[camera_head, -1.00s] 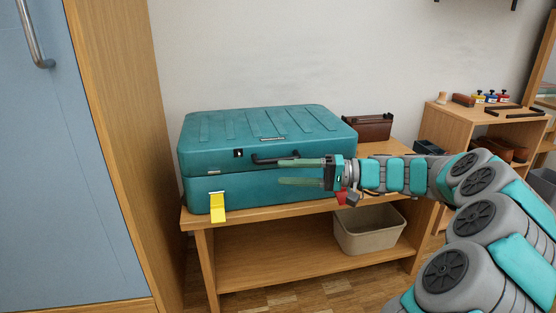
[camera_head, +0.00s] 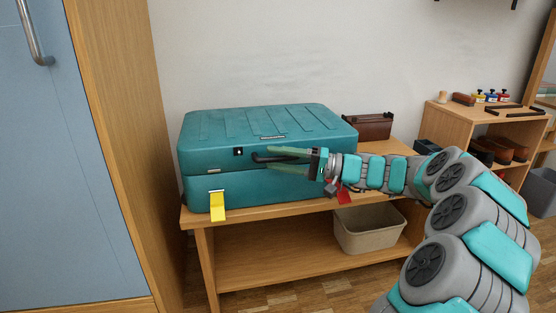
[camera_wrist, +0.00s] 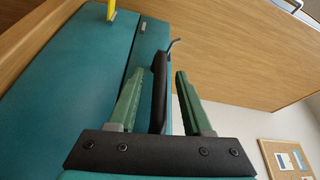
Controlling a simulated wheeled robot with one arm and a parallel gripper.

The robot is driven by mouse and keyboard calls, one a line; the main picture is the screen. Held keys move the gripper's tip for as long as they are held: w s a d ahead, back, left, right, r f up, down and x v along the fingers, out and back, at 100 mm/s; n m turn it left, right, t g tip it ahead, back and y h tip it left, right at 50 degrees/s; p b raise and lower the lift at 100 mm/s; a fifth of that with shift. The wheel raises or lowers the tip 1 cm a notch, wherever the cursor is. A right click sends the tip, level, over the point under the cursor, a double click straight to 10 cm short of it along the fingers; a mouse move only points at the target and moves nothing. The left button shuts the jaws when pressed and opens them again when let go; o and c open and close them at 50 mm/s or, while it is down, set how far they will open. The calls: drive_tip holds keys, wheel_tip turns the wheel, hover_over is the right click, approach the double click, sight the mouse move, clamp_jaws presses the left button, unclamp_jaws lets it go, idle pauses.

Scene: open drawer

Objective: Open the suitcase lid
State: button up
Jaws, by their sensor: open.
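The teal suitcase (camera_head: 240,190) lies on a wooden bench with its ribbed lid (camera_head: 255,122) down. A black handle (camera_head: 262,158) is on the lid's front face; it also shows in the wrist view (camera_wrist: 159,80). My gripper (camera_head: 270,158) is open at the front of the suitcase. In the wrist view its green fingers (camera_wrist: 160,75) stand one on each side of the handle, with a gap visible on the right side. A yellow tab (camera_head: 218,206) hangs at the front left. A red tab (camera_head: 345,196) shows below my wrist, partly hidden.
The wooden bench (camera_head: 285,212) has a beige bin (camera_head: 368,230) on its lower shelf. A brown box (camera_head: 368,127) stands behind the suitcase's right end. A blue cabinet (camera_head: 75,180) is at the left, a shelf unit (camera_head: 450,118) at the right. The wall is behind.

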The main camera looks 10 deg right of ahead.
drive_tip(key=shift+c, duration=0.4)
clamp_jaws()
idle(1.0)
